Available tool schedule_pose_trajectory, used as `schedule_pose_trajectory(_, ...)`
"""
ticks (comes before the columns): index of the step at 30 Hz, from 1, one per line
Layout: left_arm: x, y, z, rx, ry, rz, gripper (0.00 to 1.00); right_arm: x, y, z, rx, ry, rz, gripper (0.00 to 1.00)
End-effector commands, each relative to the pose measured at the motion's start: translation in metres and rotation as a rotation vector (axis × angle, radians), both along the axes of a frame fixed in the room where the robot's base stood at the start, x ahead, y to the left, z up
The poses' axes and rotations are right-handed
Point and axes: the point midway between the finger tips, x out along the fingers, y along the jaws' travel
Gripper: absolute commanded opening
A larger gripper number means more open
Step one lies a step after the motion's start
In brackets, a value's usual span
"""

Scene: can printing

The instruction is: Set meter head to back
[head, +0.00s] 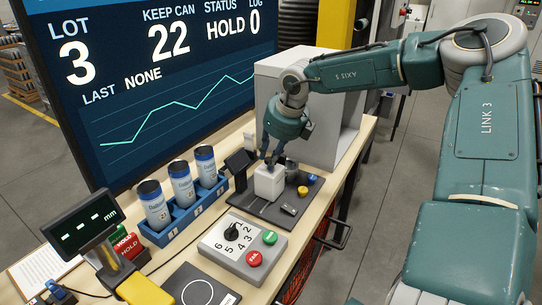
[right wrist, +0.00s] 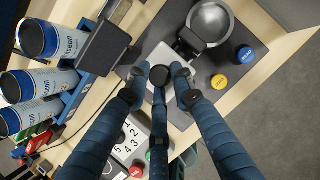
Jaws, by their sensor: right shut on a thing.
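The white block-shaped meter head (head: 270,182) stands on a dark base plate (head: 258,205) on the bench. My right gripper (head: 272,163) reaches down onto it from above and is shut on it. In the right wrist view the fingers of my right gripper (right wrist: 174,82) close around the pale head, which has a dark round top. A round metal cup (right wrist: 211,22) sits beside the head on the same plate. The fingers hide part of the head's sides. My left gripper is not in view.
A blue rack (head: 186,220) with several printed cans stands left of the plate. A numbered dial box (head: 242,246) with green and red buttons is in front. A yellow button (right wrist: 219,82) and a blue button (right wrist: 245,55) are close by. A grey cabinet (head: 320,120) stands behind.

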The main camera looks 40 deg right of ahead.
Motion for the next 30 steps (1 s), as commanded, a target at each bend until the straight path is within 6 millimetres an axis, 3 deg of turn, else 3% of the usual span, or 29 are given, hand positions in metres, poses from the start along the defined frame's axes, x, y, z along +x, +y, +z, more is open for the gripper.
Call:
schedule_pose_trajectory(5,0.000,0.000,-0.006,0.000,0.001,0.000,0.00,0.000,0.004,-0.001,0.000,-0.003,0.001,0.00)
schedule_pose_trajectory(13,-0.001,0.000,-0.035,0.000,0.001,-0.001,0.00,-0.006,0.027,-0.003,-0.001,-0.004,0.003,0.00)
schedule_pose_trajectory(22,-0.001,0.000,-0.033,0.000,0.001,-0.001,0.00,-0.008,0.031,0.001,0.005,-0.002,0.001,0.00)
schedule_pose_trajectory(23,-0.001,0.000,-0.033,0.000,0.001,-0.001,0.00,-0.008,0.031,0.001,0.005,-0.001,0.001,0.25)
schedule_pose_trajectory(25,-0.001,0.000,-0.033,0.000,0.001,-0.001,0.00,-0.008,0.031,0.001,0.005,-0.001,0.001,0.39)
schedule_pose_trajectory(30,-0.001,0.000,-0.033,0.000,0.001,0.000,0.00,-0.008,0.030,0.001,0.003,0.000,0.001,0.41)
